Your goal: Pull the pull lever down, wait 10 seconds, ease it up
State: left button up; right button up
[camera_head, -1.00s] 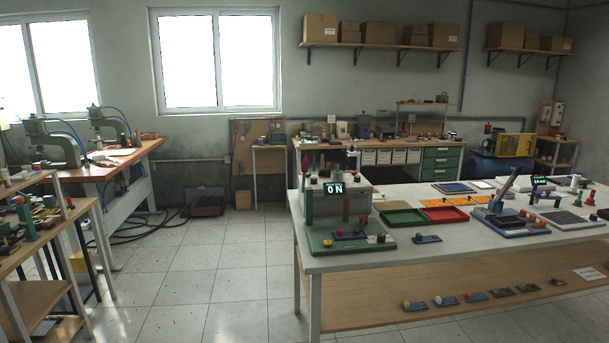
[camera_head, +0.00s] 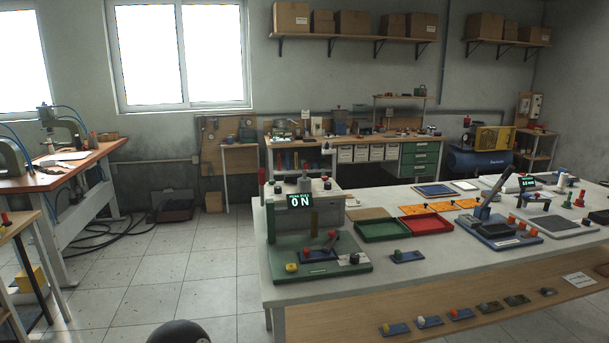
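A long dark lever (camera_head: 496,191) slants up to the right from a blue-based device (camera_head: 505,232) on the right part of the long grey table (camera_head: 400,274). A green-based machine (camera_head: 312,268) with a display reading "0 N" (camera_head: 301,201) stands at the table's left end. It has a small red-knobbed handle (camera_head: 331,238) on its base and a red-topped post at its left. No label shows which of these is the pull lever. Neither of my grippers is in view.
A green tray (camera_head: 383,229) and a red tray (camera_head: 427,225) lie between the two devices. Small knobbed blocks line the wooden lower shelf (camera_head: 470,320). Free tiled floor (camera_head: 190,270) lies left of the table. A rounded dark shape (camera_head: 178,333) shows at the bottom edge.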

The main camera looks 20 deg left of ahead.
aim_at(261, 173)
jog(key=u, duration=0.05)
jog(key=i, duration=0.9)
jog(key=u, duration=0.6)
